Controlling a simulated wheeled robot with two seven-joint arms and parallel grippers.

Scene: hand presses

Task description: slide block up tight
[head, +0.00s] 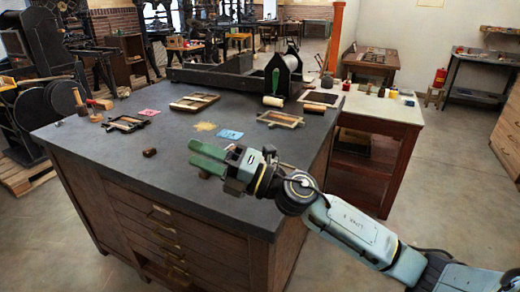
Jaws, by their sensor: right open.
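My right gripper (195,155) reaches in from the right over the front of the dark table top. Its two green fingers point left and are apart, with nothing seen between them. A small dark brown block (150,152) lies on the table to the left of the fingertips, apart from them. Another small brown piece (204,175) shows just below the fingers, partly hidden by them. I cannot tell which of these is the task's block. My left gripper is not in view.
The dark table top (110,165) also holds a dark frame (126,123), a wooden frame (195,102), a framed plate (280,119), a blue card (230,134), a pink card (149,112) and a mallet (80,102). The front left of the top is clear.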

